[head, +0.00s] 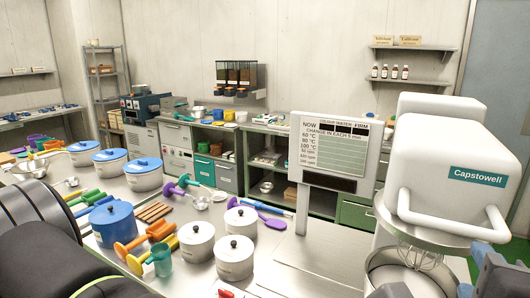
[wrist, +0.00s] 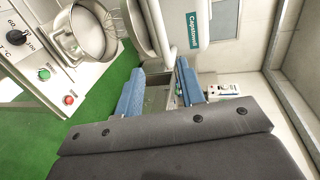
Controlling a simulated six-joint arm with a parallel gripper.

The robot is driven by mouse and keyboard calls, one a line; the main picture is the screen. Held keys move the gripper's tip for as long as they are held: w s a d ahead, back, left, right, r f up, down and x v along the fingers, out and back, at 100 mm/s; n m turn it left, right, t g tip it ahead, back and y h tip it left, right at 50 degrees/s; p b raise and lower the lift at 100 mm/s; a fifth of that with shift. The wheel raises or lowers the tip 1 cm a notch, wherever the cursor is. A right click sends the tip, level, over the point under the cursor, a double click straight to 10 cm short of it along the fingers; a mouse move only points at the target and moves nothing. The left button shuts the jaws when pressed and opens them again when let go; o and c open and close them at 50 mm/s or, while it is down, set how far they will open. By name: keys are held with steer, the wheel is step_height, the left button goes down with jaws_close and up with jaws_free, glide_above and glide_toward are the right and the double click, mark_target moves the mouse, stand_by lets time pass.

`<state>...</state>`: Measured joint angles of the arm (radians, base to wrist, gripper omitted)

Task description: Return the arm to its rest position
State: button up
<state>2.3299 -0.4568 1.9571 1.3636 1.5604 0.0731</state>
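My gripper (wrist: 160,72) shows in the wrist view as two blue fingers with a clear gap between them; it is open and nothing is between the fingers. In the head view my gripper (head: 474,272) is at the lower right edge, partly cut off, in front of the Capstowell mixer (head: 455,165). The mixer also shows at the top of the wrist view (wrist: 200,25), beyond the fingers. Its steel bowl (head: 405,268) hangs under the white head, left of my gripper in the head view; I cannot tell the exact distance between them.
A steel table (head: 310,255) carries white pots (head: 235,260), blue-lidded pots (head: 143,175) and coloured utensils. A display board (head: 335,145) stands left of the mixer. In the wrist view, a panel with knobs and buttons (wrist: 45,74) is at left, above green floor (wrist: 100,110).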

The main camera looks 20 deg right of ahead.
mark_target(457, 232)
steer(key=shift+x, duration=6.9)
steer(key=shift+w+d, duration=0.1)
steer(key=shift+w, duration=0.05)
steer(key=shift+f, duration=0.45)
steer(key=shift+r, duration=0.1)
steer(key=shift+s+a+r, duration=0.2)
steer(key=shift+s+r, duration=0.1)
steer(key=shift+r, duration=0.2)
steer(key=v, duration=0.9)
steer(key=shift+a, duration=0.15)
steer(key=shift+s, duration=0.1)
steer(key=shift+f, duration=0.15)
